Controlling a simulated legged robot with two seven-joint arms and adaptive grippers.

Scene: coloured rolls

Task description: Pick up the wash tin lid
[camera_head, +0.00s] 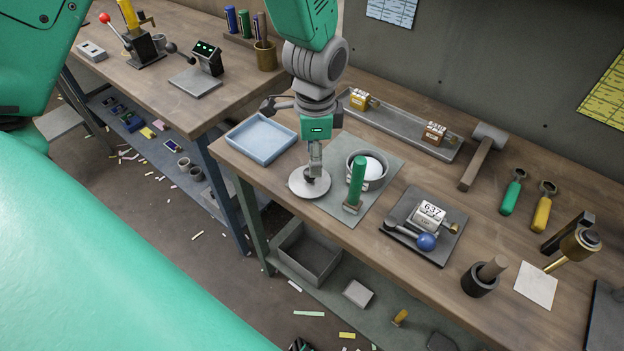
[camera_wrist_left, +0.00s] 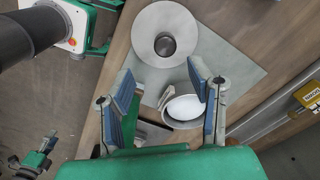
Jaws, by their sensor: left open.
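The wash tin lid is a flat grey disc (camera_head: 303,190) on the bench, at the left edge of a grey mat. In the left wrist view the lid (camera_wrist_left: 144,38) has a dark round knob at its middle. Contact cannot be told. The wash tin (camera_head: 354,161), with white inside, stands to the right.
A green-handled brush (camera_head: 357,180) stands close to the right of the lid, by the tin. A blue tray (camera_head: 255,150) lies to the left. A numbered device (camera_head: 428,215) sits on a dark plate further right. A long metal tray (camera_head: 400,128) lies behind.

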